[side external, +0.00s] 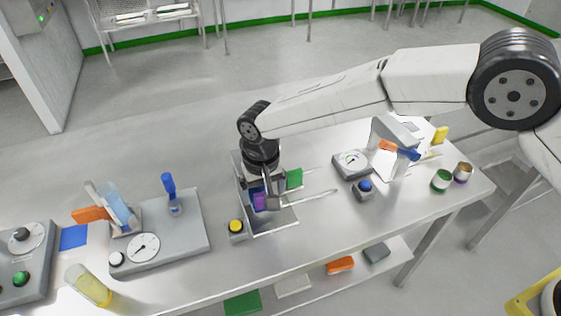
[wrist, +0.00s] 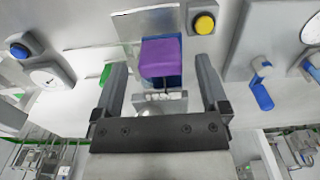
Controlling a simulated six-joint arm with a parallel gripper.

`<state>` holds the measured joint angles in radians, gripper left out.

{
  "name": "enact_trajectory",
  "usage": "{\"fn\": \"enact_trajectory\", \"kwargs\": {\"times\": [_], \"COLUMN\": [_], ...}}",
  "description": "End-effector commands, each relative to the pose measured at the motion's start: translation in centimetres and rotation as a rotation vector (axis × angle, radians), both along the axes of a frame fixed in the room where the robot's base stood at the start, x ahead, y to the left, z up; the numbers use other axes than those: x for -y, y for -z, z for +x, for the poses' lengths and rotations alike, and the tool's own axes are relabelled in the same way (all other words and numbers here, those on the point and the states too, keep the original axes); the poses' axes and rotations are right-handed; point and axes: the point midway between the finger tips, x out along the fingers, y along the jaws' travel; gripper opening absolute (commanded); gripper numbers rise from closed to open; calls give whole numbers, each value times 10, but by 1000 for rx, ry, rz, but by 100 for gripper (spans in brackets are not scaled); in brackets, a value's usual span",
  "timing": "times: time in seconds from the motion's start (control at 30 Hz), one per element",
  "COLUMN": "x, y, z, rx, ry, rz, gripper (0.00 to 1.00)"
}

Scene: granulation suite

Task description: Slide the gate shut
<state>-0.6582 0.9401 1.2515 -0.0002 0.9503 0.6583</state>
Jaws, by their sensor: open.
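A purple block (wrist: 160,57) with blue beneath it shows in the wrist view, between and just beyond the tips of my gripper (wrist: 160,66). In the side view the purple block (side external: 260,202) sits in a grey metal frame (side external: 271,224), under my gripper (side external: 267,194). My gripper is open, one finger to each side of the block in the wrist view; I cannot tell if either touches it. A flat metal plate (wrist: 143,28) lies beyond the block. I cannot tell for sure which part is the gate; my gripper hides part of the frame.
A yellow button box (side external: 236,230) stands close left of the frame. A green block (side external: 294,179) and thin rods (side external: 313,198) lie at its right. A dial box (side external: 352,164) and blue button (side external: 365,187) stand further right. Left is a grey panel with a blue lever (side external: 170,187).

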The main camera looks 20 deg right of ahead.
Motion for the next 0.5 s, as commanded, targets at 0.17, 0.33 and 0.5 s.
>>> {"fn": "enact_trajectory", "kwargs": {"times": [0.17,0.33,0.5], "x": [0,0,0], "y": [16,21,21], "z": [0,0,0], "rx": [0,1,1], "ry": [0,0,0], "rz": [0,1,1], "gripper": [94,94,94]}}
